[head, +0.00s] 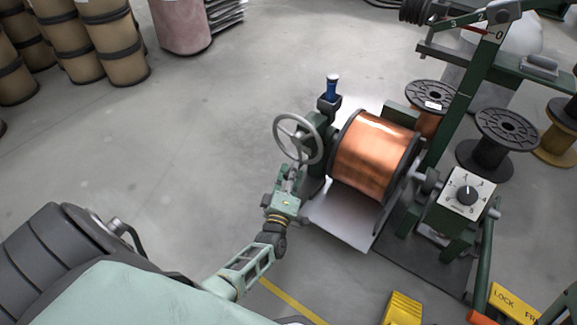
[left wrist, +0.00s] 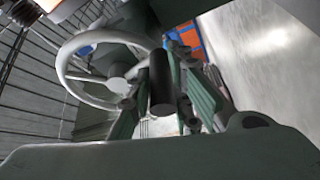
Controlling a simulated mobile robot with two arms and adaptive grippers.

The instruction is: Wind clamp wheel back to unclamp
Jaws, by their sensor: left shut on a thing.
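The clamp wheel (head: 298,138) is a grey spoked handwheel on the left side of the green winding stand. In the left wrist view the wheel (left wrist: 75,62) fills the upper left, with a dark cylindrical handle (left wrist: 160,80) near its rim. My left gripper (head: 291,180) is at the wheel's lower edge. In the left wrist view its green fingers stand on both sides of the dark handle, shut on it. The spool of copper wire (head: 374,156) sits in the stand, right of the wheel. My right gripper is not in view.
A control box with a dial (head: 467,194) stands right of the spool. Empty black spools (head: 491,150) stand behind it. A yellow block (head: 403,309) is at the lower front. Brown drums (head: 112,45) stand at the far left. The floor left of the wheel is clear.

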